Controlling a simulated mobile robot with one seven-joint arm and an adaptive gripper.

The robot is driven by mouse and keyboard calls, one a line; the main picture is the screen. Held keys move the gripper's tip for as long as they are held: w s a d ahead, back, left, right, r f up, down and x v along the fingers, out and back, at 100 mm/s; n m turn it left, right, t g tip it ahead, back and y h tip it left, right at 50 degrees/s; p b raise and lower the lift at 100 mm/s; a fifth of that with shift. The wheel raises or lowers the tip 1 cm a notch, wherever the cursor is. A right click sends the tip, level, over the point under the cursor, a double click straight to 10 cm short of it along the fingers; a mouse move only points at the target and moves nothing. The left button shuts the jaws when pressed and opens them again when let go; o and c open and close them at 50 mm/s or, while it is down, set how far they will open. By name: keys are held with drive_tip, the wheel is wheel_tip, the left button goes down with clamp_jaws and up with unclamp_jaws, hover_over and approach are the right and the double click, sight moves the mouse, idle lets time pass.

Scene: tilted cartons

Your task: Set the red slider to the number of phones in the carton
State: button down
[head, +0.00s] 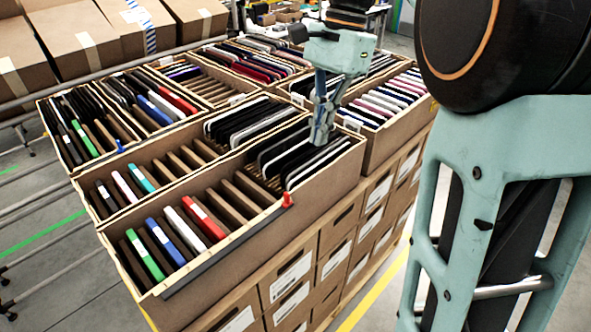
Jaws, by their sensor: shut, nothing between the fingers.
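The red slider (287,200) sits on the front rim of the nearest carton (240,258), toward its right end. That carton holds a group of upright black and pale-edged phones (292,160) in its right part, partly hidden by my gripper and by each other. Its left part holds spaced brown dividers and green, blue, white and red slim items (203,218). My gripper (319,138) points down over the right end of the phones, above and right of the slider and apart from it. Its fingers are shut and appear empty. Whether the fingertips touch a phone is unclear.
More open cartons with upright devices and dividers stand behind, close together; a blue slider (120,146) sits on one at the left. Closed boxes (85,40) line the back left. Stacked cartons (345,225) support the front.

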sight(290, 200)
drive_tip(key=s+a+f, duration=0.1)
drive_tip(key=f, duration=0.1)
drive_tip(key=s+a+f, duration=0.1)
drive_tip(key=a+f, duration=0.1)
drive_tip(key=f, duration=0.1)
drive_tip(key=s+a+f, duration=0.1)
drive_tip(key=f, duration=0.2)
drive_tip(key=shift+s+a+f+p, duration=0.1)
drive_tip(key=shift+s+a+p, duration=0.2)
drive_tip(key=shift+s+a, duration=0.05)
drive_tip(key=shift+s+a, duration=0.15)
drive_tip(key=shift+a, duration=0.05)
drive_tip(key=s+a, duration=0.2)
drive_tip(key=a, duration=0.1)
drive_tip(key=s+a, duration=0.6)
drive_tip(key=shift+a, duration=0.15)
drive_tip(key=shift+w+p, duration=0.15)
drive_tip(key=shift+p, duration=0.15)
